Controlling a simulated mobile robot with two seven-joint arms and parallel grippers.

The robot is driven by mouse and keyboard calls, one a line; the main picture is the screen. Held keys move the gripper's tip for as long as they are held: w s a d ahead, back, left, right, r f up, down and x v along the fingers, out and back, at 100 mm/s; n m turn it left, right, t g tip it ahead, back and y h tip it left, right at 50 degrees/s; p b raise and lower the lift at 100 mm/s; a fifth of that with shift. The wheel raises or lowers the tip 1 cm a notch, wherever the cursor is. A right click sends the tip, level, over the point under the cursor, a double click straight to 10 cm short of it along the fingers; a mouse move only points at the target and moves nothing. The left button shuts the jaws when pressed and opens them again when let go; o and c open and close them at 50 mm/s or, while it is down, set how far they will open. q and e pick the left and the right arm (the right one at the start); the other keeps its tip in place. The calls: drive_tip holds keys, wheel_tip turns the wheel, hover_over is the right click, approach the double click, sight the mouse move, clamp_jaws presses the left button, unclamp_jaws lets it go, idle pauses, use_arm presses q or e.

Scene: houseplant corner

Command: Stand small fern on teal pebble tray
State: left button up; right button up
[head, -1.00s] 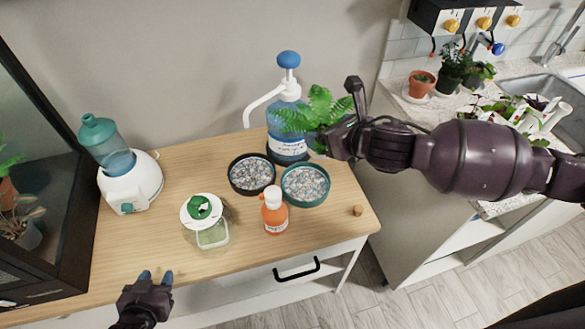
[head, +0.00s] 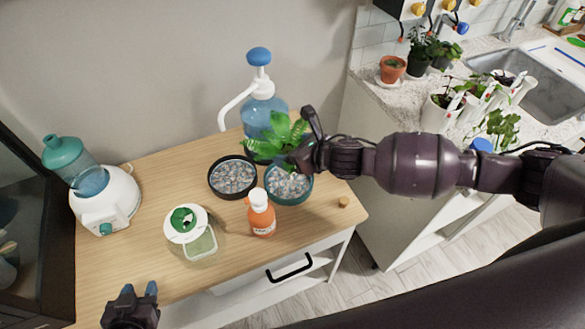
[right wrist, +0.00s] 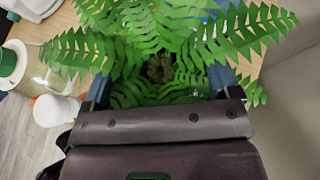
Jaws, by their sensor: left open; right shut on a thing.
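The small fern (head: 277,138) has bright green fronds. My right gripper (head: 300,152) is shut on it, with the arm coming in from the right. In the right wrist view the fern (right wrist: 160,45) spreads between the fingers of my right gripper (right wrist: 160,88), and fronds hide its pot. The teal pebble tray (head: 291,203) is round and full of pale pebbles. The fern is over its back part; I cannot tell whether the pot touches the pebbles. My left gripper (head: 139,291) is open and empty at the table's front left.
A black pebble tray (head: 233,196) stands left of the teal one. A blue pump bottle (head: 257,117) stands behind the fern. A white-and-green lidded container (head: 187,224) and a white humidifier (head: 108,200) are farther left.

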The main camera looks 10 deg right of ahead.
drive_tip(key=shift+f+b, duration=0.4)
drive_tip(key=shift+f, duration=3.15)
drive_tip(key=shift+f, duration=0.1)
drive_tip(key=o, duration=0.9)
drive_tip(key=v, duration=1.2)
drive_tip(key=shift+p, duration=0.3)
